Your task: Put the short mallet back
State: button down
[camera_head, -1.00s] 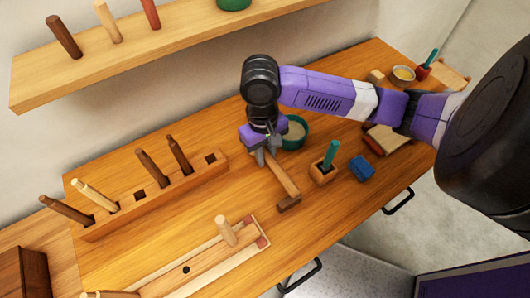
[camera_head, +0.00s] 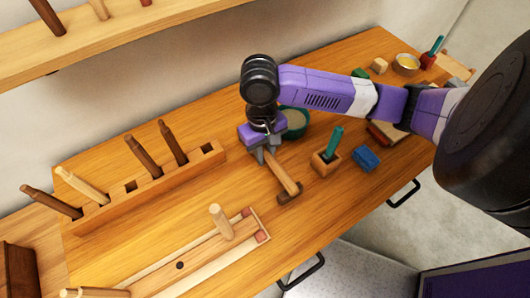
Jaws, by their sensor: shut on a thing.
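My gripper (camera_head: 265,155) is shut on the handle of a mallet (camera_head: 284,178) with a light wooden handle and a darker brown head. The head points toward the front of the bench; whether the mallet touches the bench top I cannot tell. A long wooden rack (camera_head: 196,163) stands to the left of my gripper. Several tool handles stand tilted in it, dark brown ones and one pale one (camera_head: 82,186). Two square holes in the rack are empty, one in the middle (camera_head: 130,187) and one at the right end (camera_head: 207,148).
A green bowl (camera_head: 297,123) stands close behind my gripper. A wooden block with a teal handle (camera_head: 327,160) and a blue block (camera_head: 366,158) lie to the right. A long tray with an upright peg (camera_head: 221,222) lies in front. A shelf (camera_head: 110,32) hangs above the rack.

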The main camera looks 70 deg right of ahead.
jog(key=shift+f, duration=0.2)
jog(key=c, duration=1.2)
grip_release()
jog(key=r, duration=0.7)
jog(key=shift+w+d+r, duration=0.2)
jog(key=shift+w+r, duration=0.05)
jog(key=shift+r, duration=0.15)
